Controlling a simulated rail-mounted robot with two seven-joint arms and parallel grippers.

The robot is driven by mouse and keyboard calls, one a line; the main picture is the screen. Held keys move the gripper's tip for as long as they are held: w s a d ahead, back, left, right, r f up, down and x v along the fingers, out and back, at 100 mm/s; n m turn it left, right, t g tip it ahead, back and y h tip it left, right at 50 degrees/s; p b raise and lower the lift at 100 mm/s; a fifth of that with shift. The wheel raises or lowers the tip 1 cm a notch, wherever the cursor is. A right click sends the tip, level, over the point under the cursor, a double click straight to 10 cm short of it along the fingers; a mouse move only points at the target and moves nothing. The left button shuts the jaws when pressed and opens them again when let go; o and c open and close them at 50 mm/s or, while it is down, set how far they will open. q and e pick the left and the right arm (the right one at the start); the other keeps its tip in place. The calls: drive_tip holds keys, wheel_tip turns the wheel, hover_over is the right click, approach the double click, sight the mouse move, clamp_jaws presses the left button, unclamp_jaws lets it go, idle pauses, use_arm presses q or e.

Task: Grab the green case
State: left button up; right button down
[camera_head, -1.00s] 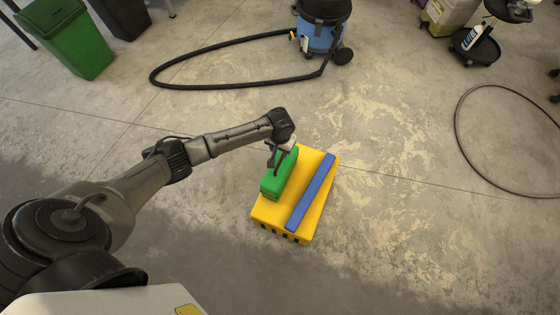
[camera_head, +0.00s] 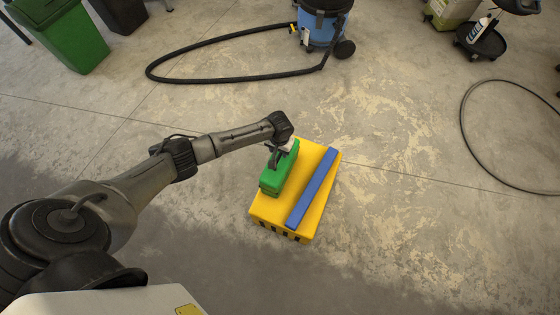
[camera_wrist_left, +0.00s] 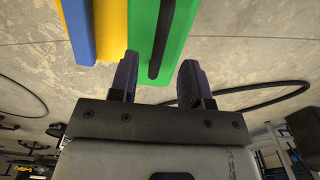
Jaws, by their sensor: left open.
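The green case (camera_head: 279,176) lies on the left part of a yellow box (camera_head: 310,210) and has a dark handle along its top. In the left wrist view the green case (camera_wrist_left: 178,45) runs away from the gripper, with its black handle (camera_wrist_left: 161,40) lined up with the gap between the fingers. My left gripper (camera_head: 275,157) is at the far end of the case, close over the handle and partly hiding it. Its fingers (camera_wrist_left: 158,82) are apart in the wrist view. I cannot tell whether they touch the case. My right gripper is out of view.
A blue bar (camera_head: 312,188) lies on the yellow box, right of the case. A blue vacuum (camera_head: 319,32) with a black hose (camera_head: 200,81) stands behind. A green bin (camera_head: 75,40) is at the back left. A hose loop (camera_head: 463,125) lies on the right. The floor around the box is clear.

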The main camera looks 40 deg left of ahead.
sight(280, 154)
use_arm(q)
wheel_tip(280, 154, down, 5)
drive_tip(key=b, duration=0.4)
drive_tip(key=shift+w, duration=0.15)
drive_tip(key=shift+c, duration=0.4)
drive_tip(key=shift+c, duration=1.4)
clamp_jaws()
